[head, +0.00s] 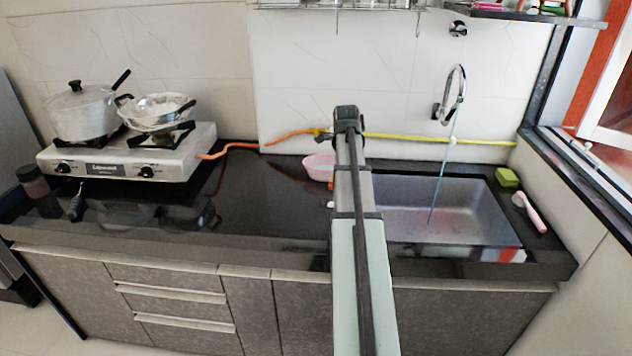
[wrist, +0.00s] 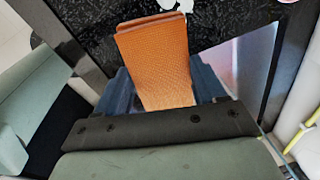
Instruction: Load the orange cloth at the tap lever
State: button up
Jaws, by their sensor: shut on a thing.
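The orange cloth (wrist: 158,65) is a flat, folded, textured piece in the wrist view. My gripper (wrist: 158,85) is shut on it, with a dark blue finger showing at each side and the cloth reaching out past them. In the head view my arm hides the gripper and most of the cloth; a small orange bit shows beside the arm. The curved tap (head: 460,92) is on the wall above the sink, to the right of my arm. A round metal fitting (head: 458,28) is higher on the wall; I cannot tell which part is the lever.
The steel sink (head: 465,205) lies right of my arm, with a green sponge (head: 507,177) and a pink brush (head: 535,215) beside it. A pink bowl (head: 317,167) stands left of the arm. The stove (head: 120,150) carries pots. The black counter (head: 270,195) between is mostly clear.

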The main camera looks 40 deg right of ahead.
jog(key=s+d+r+m+h, duration=0.15)
jog(key=s+d+r, duration=0.25)
jog(key=s+d, duration=0.5)
jog(key=s+d+r+m, duration=0.2)
jog(key=s+d+r, duration=0.2)
jog(key=s+d, duration=0.5)
jog(key=w+d+r+n+t+h, duration=0.2)
jog(key=d+r+n, duration=0.1)
jog(key=d+n, duration=0.2)
jog(key=shift+d+n, duration=0.2)
jog(key=shift+n, duration=0.55)
jog(key=shift+w+d+f, duration=0.45)
jog(key=shift+w+d, duration=0.65)
jog(key=shift+d, duration=0.95)
jog(key=shift+w+d+f, duration=0.45)
jog(key=shift+w+d, duration=0.6)
jog(key=shift+d, duration=1)
jog(key=shift+w+d+f, duration=0.45)
jog(key=shift+w+d, duration=0.65)
jog(key=shift+d, duration=0.95)
